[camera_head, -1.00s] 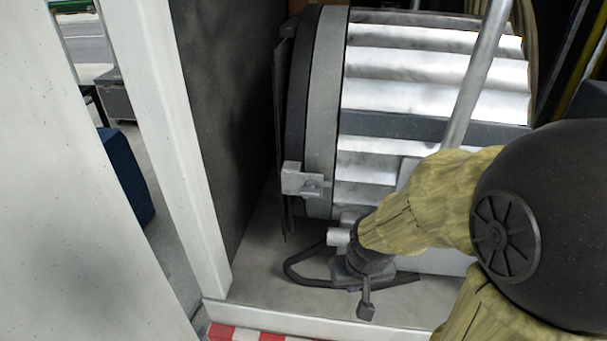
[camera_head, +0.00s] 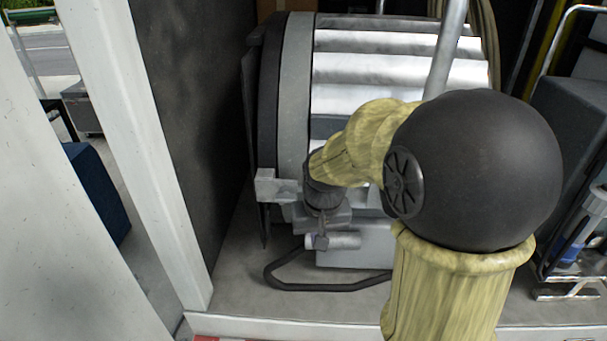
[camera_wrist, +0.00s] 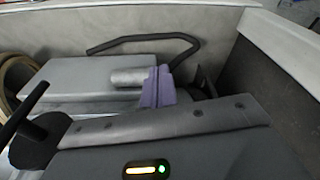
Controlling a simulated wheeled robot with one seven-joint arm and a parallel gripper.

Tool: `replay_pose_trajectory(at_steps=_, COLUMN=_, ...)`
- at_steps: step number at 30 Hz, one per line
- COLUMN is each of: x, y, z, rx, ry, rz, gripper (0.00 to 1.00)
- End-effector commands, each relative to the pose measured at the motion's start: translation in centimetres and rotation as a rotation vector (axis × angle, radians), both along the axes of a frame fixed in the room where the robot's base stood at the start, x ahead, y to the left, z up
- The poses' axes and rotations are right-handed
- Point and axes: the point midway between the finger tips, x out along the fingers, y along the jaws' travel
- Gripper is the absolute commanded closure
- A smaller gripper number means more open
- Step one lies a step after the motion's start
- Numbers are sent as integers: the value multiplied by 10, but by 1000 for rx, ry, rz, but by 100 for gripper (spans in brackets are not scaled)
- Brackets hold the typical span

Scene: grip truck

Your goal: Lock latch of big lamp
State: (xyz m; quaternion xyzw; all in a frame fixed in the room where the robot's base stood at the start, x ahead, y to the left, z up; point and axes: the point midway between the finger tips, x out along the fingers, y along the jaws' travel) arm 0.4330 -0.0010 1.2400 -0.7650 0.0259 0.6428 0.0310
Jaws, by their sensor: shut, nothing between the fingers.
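The big lamp (camera_head: 385,68) is a ribbed silver drum with a grey front ring, lying on its side in the truck. Its latch (camera_head: 274,187) is a pale grey block low on the ring, partly covered on its right by my gripper. My gripper (camera_head: 314,241) is just right of and below the latch, close to the lamp's lower side; whether it touches is unclear. In the wrist view its lilac fingers (camera_wrist: 157,90) are together with nothing held. I cannot make out the latch in the wrist view.
A short silver cylinder (camera_head: 345,241) sticks out beside the fingers, above a black curved bar (camera_head: 300,287). A dark panel (camera_head: 195,110) stands left of the lamp. A silver pole (camera_head: 446,50) crosses it, and a grey case (camera_head: 572,140) is at right.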

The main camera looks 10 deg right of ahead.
Motion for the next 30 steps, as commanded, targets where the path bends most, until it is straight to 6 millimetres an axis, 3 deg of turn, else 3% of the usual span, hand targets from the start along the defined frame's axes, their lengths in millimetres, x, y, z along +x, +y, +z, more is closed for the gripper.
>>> replay_pose_trajectory(at_steps=1, x=17, y=0, z=15, rx=3, ry=7, rz=-14, gripper=100)
replay_pose_trajectory(at_steps=6, x=59, y=-1, z=59, rx=11, ry=45, rz=-66, gripper=100)
replay_pose_trajectory(at_steps=15, x=112, y=-2, z=140, rx=22, ry=112, rz=-157, gripper=100)
replay_pose_trajectory(at_steps=22, x=130, y=-3, z=192, rx=27, ry=156, rz=-216, gripper=100)
replay_pose_trajectory(at_steps=30, x=130, y=-3, z=205, rx=27, ry=173, rz=-233, gripper=100)
